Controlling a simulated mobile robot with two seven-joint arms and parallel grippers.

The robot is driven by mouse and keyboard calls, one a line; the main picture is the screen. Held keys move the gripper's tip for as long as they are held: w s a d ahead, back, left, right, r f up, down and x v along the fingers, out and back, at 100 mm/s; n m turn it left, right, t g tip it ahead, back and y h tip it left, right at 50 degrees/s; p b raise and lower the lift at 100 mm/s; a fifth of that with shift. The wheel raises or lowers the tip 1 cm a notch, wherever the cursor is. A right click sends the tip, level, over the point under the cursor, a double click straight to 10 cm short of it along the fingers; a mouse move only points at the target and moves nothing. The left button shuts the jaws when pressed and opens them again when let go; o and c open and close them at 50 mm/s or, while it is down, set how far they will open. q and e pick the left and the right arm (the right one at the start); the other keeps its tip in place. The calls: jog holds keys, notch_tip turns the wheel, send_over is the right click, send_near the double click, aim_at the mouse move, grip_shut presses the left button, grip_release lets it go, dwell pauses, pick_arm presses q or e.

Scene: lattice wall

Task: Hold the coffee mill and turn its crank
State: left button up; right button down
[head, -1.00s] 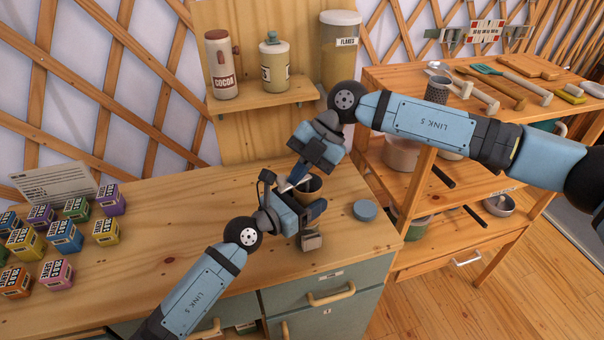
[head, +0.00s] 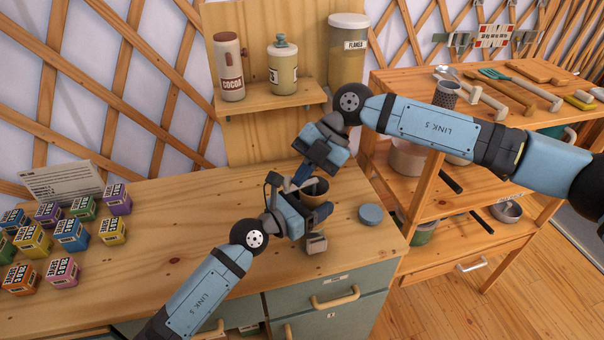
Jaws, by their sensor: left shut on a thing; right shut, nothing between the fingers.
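The coffee mill (head: 316,243) stands on the wooden counter, mostly covered by my grippers. Its pale lower part and a dark, round brown-rimmed top show. My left gripper (head: 318,214) is shut on the mill's body from the left. My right gripper (head: 294,184) comes down from above and is shut with nothing between its fingers. Its tips are at the left side of the mill's top. The crank cannot be made out clearly behind the fingers. A round blue lid (head: 371,214) lies on the counter right of the mill.
Several colored spice boxes (head: 71,234) and a card (head: 62,184) are at the left. A wooden rack (head: 430,255) with utensils stands right. The counter's middle left is clear.

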jog(key=shift+s+a+r, duration=0.15)
jog(key=shift+a+r, duration=0.05)
dwell(0.5)
jog(key=shift+d+f, duration=0.15)
jog(key=shift+d, duration=0.95)
jog(key=w+d+r, duration=0.1)
jog(key=d+r, duration=0.6)
jog(key=d, duration=0.2)
jog(key=s+d+f+m+t+y, duration=0.1)
jog(key=s+f+m+t+y, duration=0.2)
jog(key=f+m+t+y, duration=0.45)
jog(key=s+d+f+m+t+y, duration=0.2)
jog(key=s+f+m+y, duration=0.15)
jog(key=m, duration=0.65)
jog(key=r+x, duration=0.1)
jog(key=x, duration=1.3)
jog(key=shift+r+y, duration=0.2)
jog(key=shift+y, duration=0.1)
jog(key=shift+a+m, duration=0.1)
jog(key=shift+m, duration=0.25)
